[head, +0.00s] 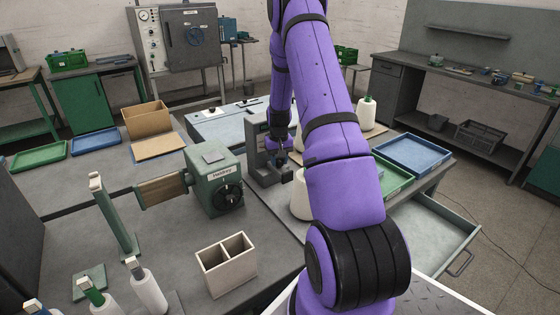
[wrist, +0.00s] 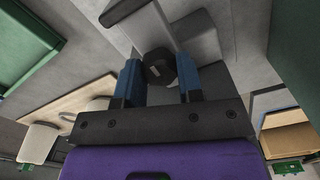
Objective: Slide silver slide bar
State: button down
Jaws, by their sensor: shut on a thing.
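My gripper (wrist: 158,72) has its two blue fingers on either side of a dark, faceted knob (wrist: 160,66) in the wrist view and is shut on it. The knob sits in front of a pale grey metal part (wrist: 198,38), which may be the silver slide bar; I cannot tell exactly where the bar begins. In the head view my gripper (head: 281,152) is small and at a grey upright machine (head: 256,150) in the middle of the workbench. My purple arm hides the machine's right side, and the knob is hard to make out there.
A green winder box (head: 212,178) stands just left of the machine. A blue tray (head: 413,150) lies right of my arm, above an open drawer (head: 440,225).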

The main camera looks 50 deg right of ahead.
aim_at(278, 160)
jog(key=c, duration=0.8)
grip_release()
jog(key=shift+w, duration=0.2)
jog(key=shift+o, duration=0.2)
notch_tip(278, 160, up, 11)
jog(key=s+a+r+n+t, duration=0.1)
jog(key=s+a+r+n, duration=0.15)
jog(key=a+r, duration=0.8)
jog(key=s+a+r+n+t, duration=0.15)
jog(key=s+a+r, duration=0.25)
jog(key=a+r, duration=0.65)
jog(key=s+a+r+n+t, duration=0.1)
jog(key=s+a+r, duration=0.1)
jog(key=s+a, duration=0.5)
jog(key=s+a+r+n+t, duration=0.1)
jog(key=s+a+r, duration=0.2)
jog(key=s+a, duration=0.4)
jog(key=s, duration=0.7)
jog(key=shift+a+r+t, duration=0.2)
jog(key=shift+r+t, duration=0.15)
